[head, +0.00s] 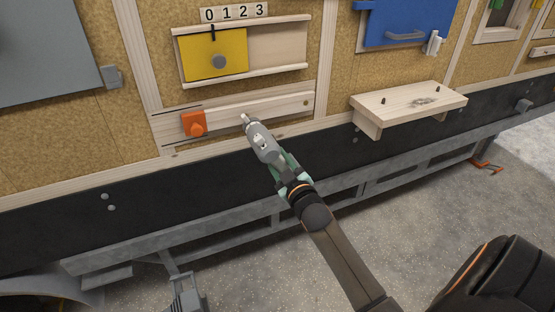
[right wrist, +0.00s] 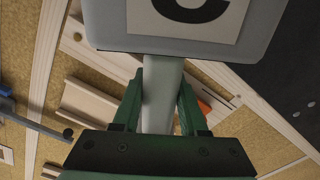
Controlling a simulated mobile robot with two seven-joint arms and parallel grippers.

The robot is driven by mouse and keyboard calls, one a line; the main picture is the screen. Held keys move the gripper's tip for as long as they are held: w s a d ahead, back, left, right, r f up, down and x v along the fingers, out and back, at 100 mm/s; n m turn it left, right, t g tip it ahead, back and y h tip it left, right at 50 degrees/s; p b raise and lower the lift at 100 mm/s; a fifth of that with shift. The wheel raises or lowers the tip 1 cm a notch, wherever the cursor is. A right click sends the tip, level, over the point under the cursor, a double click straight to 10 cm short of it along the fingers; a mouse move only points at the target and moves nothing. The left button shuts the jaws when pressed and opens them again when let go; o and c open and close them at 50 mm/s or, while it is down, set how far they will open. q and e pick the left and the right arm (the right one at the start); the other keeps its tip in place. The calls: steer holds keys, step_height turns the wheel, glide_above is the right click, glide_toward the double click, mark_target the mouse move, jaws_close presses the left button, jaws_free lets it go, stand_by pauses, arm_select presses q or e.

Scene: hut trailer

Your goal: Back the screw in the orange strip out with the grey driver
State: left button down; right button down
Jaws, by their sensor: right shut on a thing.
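The orange piece (head: 193,123) sits on the left part of a pale wooden rail (head: 275,106) on the wall. I cannot make out a screw in it. A small round dark spot is at the rail's right end. My right gripper (head: 286,172), with green fingers, is shut on the grey driver (head: 262,142). The driver points up and left; its tip appears in front of the rail, right of the orange piece, and contact cannot be told. In the right wrist view the driver (right wrist: 163,95) runs between the green fingers, and a bit of orange (right wrist: 204,106) shows behind. My left gripper is not seen.
Above the rail is a yellow sliding panel (head: 232,65) with a grey knob, under a 0-1-2-3 number strip (head: 234,13). A wooden shelf (head: 395,103) juts out at the right, below a blue panel (head: 410,22). Open floor lies at the lower right.

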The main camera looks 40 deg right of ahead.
steer(key=shift+r, duration=0.25)
stand_by(0.7)
steer(key=shift+s+a+p, duration=0.15)
steer(key=shift+s+p, duration=0.35)
steer(key=shift+s, duration=0.05)
steer(key=shift+p+v, duration=0.3)
steer(key=shift+v, duration=0.55)
steer(key=s+d+p, duration=0.2)
steer(key=s+d, duration=0.2)
steer(key=d, duration=0.1)
steer(key=shift+s+d, duration=0.1)
steer(key=shift+s, duration=0.2)
steer(key=shift+s+d, duration=0.4)
